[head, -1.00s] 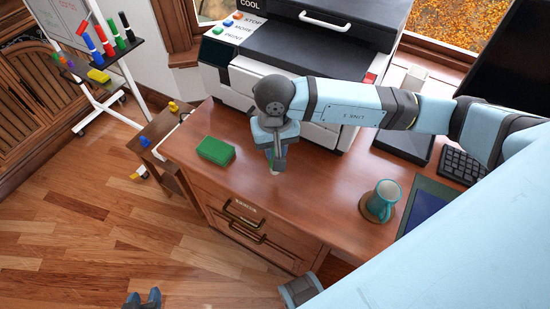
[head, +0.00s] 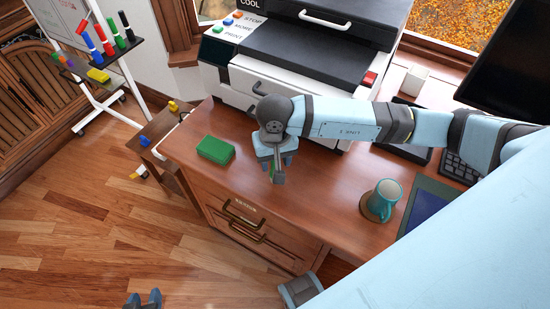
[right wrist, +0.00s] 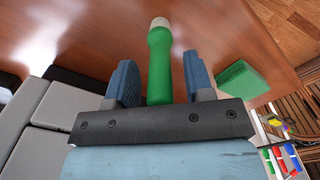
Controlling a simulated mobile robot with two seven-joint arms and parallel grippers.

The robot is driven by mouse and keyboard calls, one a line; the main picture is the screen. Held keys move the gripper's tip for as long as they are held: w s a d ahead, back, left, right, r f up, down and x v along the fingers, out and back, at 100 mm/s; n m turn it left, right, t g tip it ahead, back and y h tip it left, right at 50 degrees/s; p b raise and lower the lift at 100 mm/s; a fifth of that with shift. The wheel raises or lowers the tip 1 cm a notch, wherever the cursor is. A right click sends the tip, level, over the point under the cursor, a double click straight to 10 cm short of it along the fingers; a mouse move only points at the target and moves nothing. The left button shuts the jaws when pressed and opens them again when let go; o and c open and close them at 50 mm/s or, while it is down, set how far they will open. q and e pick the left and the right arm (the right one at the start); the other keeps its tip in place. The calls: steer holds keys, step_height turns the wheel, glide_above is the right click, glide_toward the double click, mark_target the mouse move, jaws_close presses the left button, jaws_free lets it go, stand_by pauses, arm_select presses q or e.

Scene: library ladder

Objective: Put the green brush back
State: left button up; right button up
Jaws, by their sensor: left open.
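The green brush, a green handle with a pale round end (right wrist: 158,62), shows in the right wrist view. It lies between the two blue fingers of my right gripper (right wrist: 160,85), with a clear gap at the right finger. In the head view my right gripper (head: 275,170) points down, low over the desk, and mostly hides the brush. I cannot tell whether the brush touches the desk. My left gripper (head: 144,300) is at the bottom edge of the head view, fingers apart and empty, over the floor.
A green block (head: 215,150) lies on the wooden desk (head: 320,205), left of my right gripper. A teal mug (head: 382,199) stands on the right. A printer (head: 300,65) is behind. A whiteboard stand with markers (head: 107,48) is at far left, beside a small side table (head: 160,135).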

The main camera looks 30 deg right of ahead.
steer(key=shift+r, duration=0.15)
step_height(320, 180, up, 11)
steer(key=shift+r, duration=0.5)
steer(key=shift+s, duration=0.1)
stand_by(0.4)
